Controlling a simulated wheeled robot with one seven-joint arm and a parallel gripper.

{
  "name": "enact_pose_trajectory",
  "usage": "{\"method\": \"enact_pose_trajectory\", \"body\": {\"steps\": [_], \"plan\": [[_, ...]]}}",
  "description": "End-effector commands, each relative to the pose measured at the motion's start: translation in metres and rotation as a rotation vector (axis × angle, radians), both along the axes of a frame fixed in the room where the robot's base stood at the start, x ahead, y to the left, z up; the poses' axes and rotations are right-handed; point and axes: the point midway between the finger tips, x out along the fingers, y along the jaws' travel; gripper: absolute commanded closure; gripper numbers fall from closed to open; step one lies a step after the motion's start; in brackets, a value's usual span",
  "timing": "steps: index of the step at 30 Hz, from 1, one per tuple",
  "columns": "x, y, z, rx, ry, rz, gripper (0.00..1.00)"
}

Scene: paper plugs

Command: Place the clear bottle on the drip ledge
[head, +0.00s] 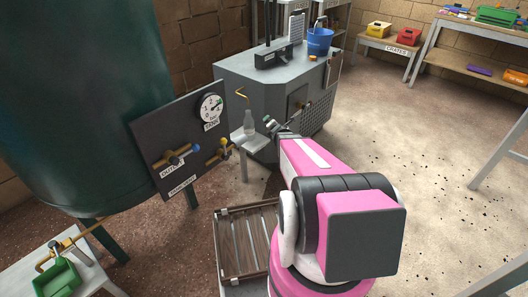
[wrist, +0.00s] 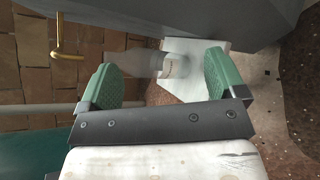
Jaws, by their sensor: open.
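The clear bottle (head: 249,122) appears upright on the small pale drip ledge (head: 256,145), below a bent brass spout, in the head view. In the wrist view the see-through bottle (wrist: 148,62) shows between my two green finger pads, with a pale label band and the ledge (wrist: 205,46) behind it. My gripper (head: 272,126) is open, just right of the bottle in the head view. A gap shows on both sides of the bottle in the wrist view (wrist: 159,66), so neither pad clearly touches it. Its exact contact with the ledge is hard to see.
A dark panel (head: 165,135) with a gauge and valves stands left of the ledge, before a green tank (head: 75,90). A grey cabinet (head: 250,82) with a blue bucket (head: 319,41) is behind. The brass spout (head: 241,94) hangs close by. Floor at right is open.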

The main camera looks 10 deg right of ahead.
Motion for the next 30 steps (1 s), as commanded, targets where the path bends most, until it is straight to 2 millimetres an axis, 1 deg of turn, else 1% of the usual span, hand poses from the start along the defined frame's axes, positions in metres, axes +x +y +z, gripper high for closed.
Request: {"method": "enact_pose_trajectory", "body": {"steps": [1, 5, 8, 9, 11, 12, 14, 15, 18, 21, 24, 25, 30], "plan": [[-0.014, 0.001, 0.01, 0.118, 0.054, -0.101, 0.1], [-0.046, 0.003, 0.018, 0.438, 0.198, -0.393, 0.1], [-0.078, 0.011, 0.023, 0.674, 0.296, -0.63, 0.1], [-0.092, 0.016, 0.025, 0.761, 0.335, -0.729, 0.1], [-0.115, 0.026, 0.028, 0.889, 0.39, -0.881, 0.1], [-0.131, 0.033, 0.031, 0.967, 0.428, -0.985, 0.1], [-0.156, 0.045, 0.036, 1.075, 0.479, -1.144, 0.1], [-0.172, 0.054, 0.039, 1.136, 0.511, -1.248, 0.1], [-0.209, 0.075, 0.049, 1.249, 0.58, -1.488, 0.1], [-0.238, 0.091, 0.058, 1.309, 0.626, -1.677, 0.1], [-0.255, 0.101, 0.064, 1.334, 0.653, -1.797, 0.1], [-0.258, 0.103, 0.066, 1.338, 0.657, -1.819, 0.1], [-0.262, 0.106, 0.067, 1.343, 0.664, -1.863, 0.1]]}}
